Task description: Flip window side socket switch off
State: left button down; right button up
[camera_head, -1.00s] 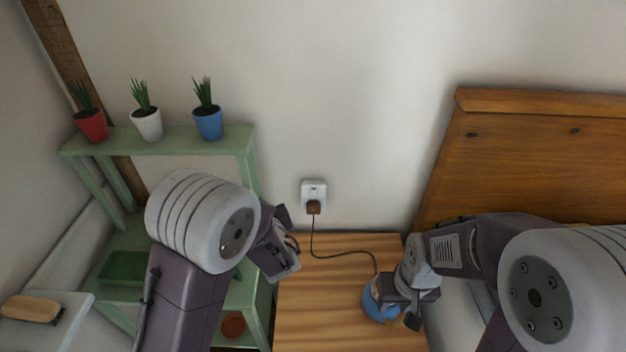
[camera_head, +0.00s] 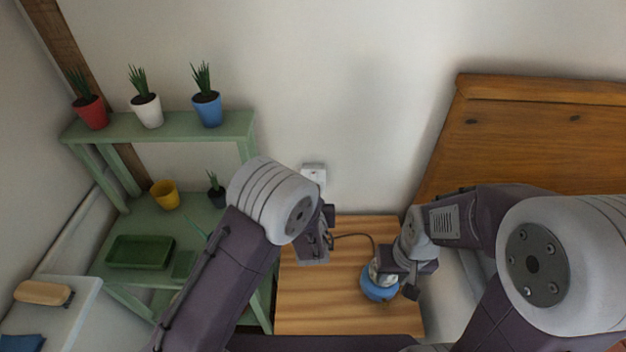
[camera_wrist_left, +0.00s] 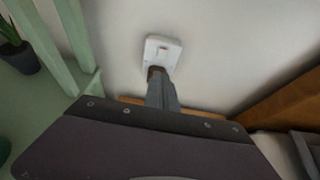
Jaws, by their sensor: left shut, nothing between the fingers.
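The white wall socket (camera_head: 314,172) is above the wooden bedside table, its lower part hidden behind my left arm in the head view. In the left wrist view the socket (camera_wrist_left: 163,53) shows whole, with a small switch (camera_wrist_left: 162,48) carrying a reddish mark; I cannot tell its position. The brown plug (camera_wrist_left: 155,72) sits in its lower part. My left gripper (camera_wrist_left: 160,88) is shut and empty, its fingers pointing at the plug from below; whether they touch it is unclear. My right gripper (camera_head: 397,282) is beside a blue round object; its finger gap is unclear.
The blue object (camera_head: 378,285) stands on the bedside table (camera_head: 310,310), with a dark cord (camera_head: 355,235) running to it. A green shelf (camera_head: 180,127) with potted plants is on the left. The wooden headboard (camera_head: 530,140) is on the right. The wall above the socket is clear.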

aim_at(313, 174)
pick_arm(q)
jog(key=x, duration=0.2)
jog(key=r+x, duration=0.1)
jog(key=x, duration=0.4)
jog(key=shift+w+r+p, duration=0.1)
jog(key=shift+w+p, duration=0.25)
jog(key=shift+w, duration=0.95)
jog(key=shift+w+a+r+p, duration=0.1)
jog(key=shift+w+r+p, duration=0.15)
jog(key=shift+p, duration=0.15)
jog(key=shift+f, duration=0.2)
jog(key=shift+r, duration=0.1)
